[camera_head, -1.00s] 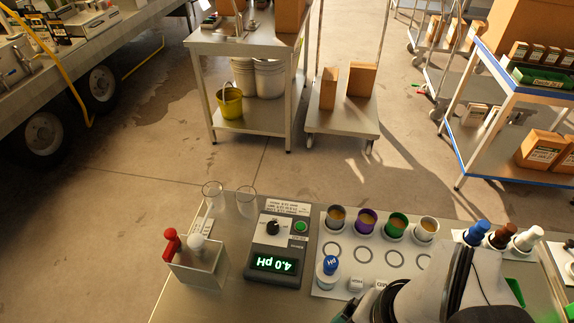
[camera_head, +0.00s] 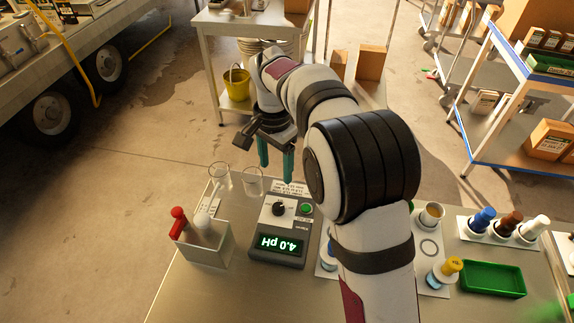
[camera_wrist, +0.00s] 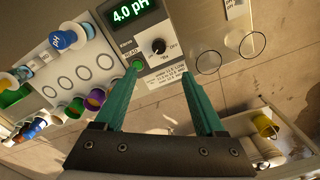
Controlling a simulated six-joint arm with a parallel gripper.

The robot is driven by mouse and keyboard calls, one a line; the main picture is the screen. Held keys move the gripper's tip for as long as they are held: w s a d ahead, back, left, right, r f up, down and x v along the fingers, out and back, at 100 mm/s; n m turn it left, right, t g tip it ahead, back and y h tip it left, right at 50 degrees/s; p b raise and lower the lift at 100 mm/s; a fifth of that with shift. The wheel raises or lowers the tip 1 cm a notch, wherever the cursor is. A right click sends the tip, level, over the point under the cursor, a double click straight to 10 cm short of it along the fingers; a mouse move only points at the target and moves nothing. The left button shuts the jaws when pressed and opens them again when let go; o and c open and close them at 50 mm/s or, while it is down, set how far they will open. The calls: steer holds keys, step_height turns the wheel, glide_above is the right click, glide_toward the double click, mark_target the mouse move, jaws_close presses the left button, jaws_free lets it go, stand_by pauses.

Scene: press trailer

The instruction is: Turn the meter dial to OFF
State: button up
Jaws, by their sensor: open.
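The meter (camera_head: 280,230) stands on the metal table, its green display reading 4.0 pH. Its black dial (camera_head: 279,208) has a white pointer mark; the dial also shows in the wrist view (camera_wrist: 158,46), with an OFF label beside it. A green button (camera_head: 306,209) sits beside the dial. My gripper (camera_head: 276,168) has two green fingers, points down and is open and empty. It hangs above and behind the meter, apart from the dial. In the wrist view the dial shows beyond the gap between the fingertips (camera_wrist: 164,80).
Two glass beakers (camera_head: 220,178) stand just left of the gripper. A holder (camera_head: 205,243) with red and white probes is left of the meter. A board with cups (camera_wrist: 75,75) is on the meter's other side, partly hidden by my arm in the head view. A green tray (camera_head: 493,279) lies at right.

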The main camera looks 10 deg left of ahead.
mark_target(278, 206)
step_height(278, 206, down, 15)
steer(key=shift+d+r, duration=0.1)
jaws_close()
stand_by(0.4)
